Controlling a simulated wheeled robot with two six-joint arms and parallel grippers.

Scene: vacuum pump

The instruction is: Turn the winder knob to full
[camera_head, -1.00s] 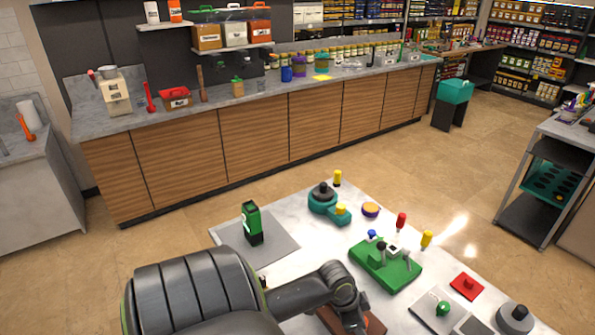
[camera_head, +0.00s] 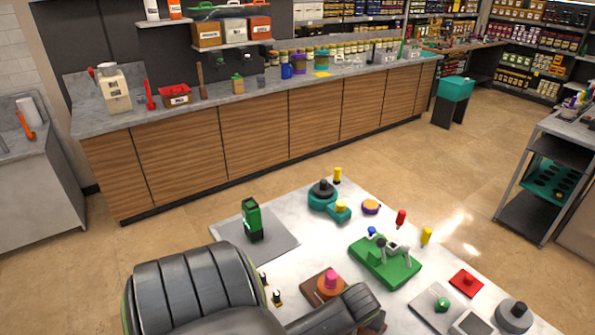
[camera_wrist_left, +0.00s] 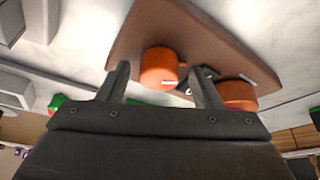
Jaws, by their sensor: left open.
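In the head view, a brown board (camera_head: 312,291) on the white table carries an orange disc (camera_head: 329,291) with an upright pinkish-red knob (camera_head: 331,277). Part of the board is hidden by my left arm. In the left wrist view, the brown board (camera_wrist_left: 225,45) bears an orange round knob (camera_wrist_left: 157,66) with a short white mark, and a second orange round part (camera_wrist_left: 238,95) to the right. My left gripper (camera_wrist_left: 161,69) is open; the first orange knob appears between its fingertips, with gaps visible on both sides. I cannot tell which orange part is the winder. My right gripper is not visible.
A green device (camera_head: 385,262) with small levers stands right of the board. A teal pump-like part (camera_head: 323,197) and a green upright block (camera_head: 252,220) stand farther back. Two small dark pegs (camera_head: 277,297) stand just left of the board.

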